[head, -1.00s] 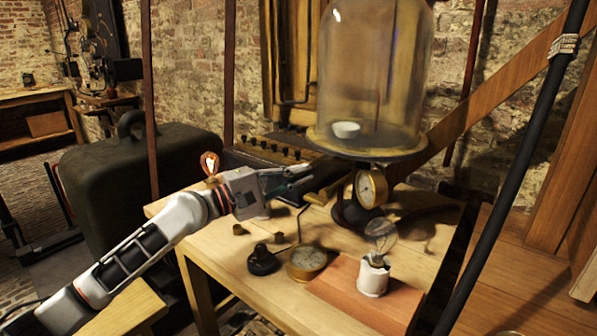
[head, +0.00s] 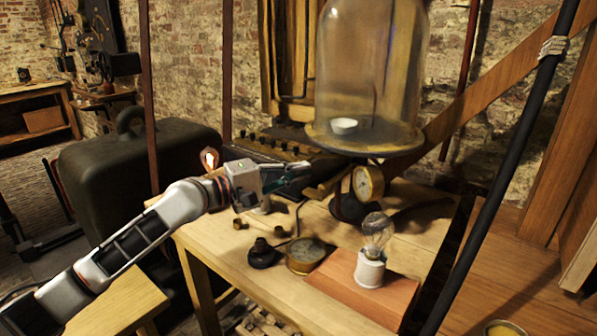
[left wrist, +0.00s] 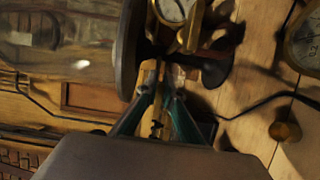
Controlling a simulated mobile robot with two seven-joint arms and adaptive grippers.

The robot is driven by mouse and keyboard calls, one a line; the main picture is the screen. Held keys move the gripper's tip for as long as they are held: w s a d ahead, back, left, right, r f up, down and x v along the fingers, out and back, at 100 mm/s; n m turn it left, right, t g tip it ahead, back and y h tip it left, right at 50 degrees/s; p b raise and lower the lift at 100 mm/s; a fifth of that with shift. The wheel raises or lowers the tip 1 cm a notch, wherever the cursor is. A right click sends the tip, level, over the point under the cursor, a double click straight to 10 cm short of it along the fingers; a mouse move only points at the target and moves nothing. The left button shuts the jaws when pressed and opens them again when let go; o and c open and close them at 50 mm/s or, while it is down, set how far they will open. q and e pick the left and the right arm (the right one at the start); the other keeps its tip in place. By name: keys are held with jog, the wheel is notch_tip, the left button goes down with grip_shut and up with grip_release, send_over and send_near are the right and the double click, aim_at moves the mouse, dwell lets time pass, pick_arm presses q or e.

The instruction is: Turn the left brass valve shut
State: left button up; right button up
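My left gripper (head: 306,172) reaches in from the left, its green-sided fingers at the brass fitting (head: 322,187) below the bell jar's plate. I take this fitting for the left brass valve; its handle is mostly hidden by the fingers. In the left wrist view the gripper (left wrist: 162,88) points at brass parts (left wrist: 149,76) close to and partly between the fingertips. A narrow gap shows between the fingers, but whether they touch the brass I cannot tell. My right gripper is not in view.
The glass bell jar (head: 370,75) stands just above and beyond the fingers, with a dial gauge (head: 368,183) beneath it. A light bulb (head: 376,233) in a white socket, a lying gauge (head: 305,256) and a black fitting (head: 262,254) stand nearer on the wooden table (head: 222,262).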

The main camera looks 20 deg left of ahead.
pick_arm(q)
jog(key=o, duration=0.4)
jog(key=shift+f, duration=0.1)
jog(key=shift+o, duration=0.2)
jog(key=shift+s+a, duration=0.2)
jog(key=shift+a, duration=0.05)
jog(key=v, duration=1.1)
jog(key=shift+s, duration=0.15)
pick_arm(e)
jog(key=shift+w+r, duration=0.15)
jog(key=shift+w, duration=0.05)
pick_arm(q)
jog(key=shift+a, duration=0.15)
jog(key=shift+s+a, duration=0.1)
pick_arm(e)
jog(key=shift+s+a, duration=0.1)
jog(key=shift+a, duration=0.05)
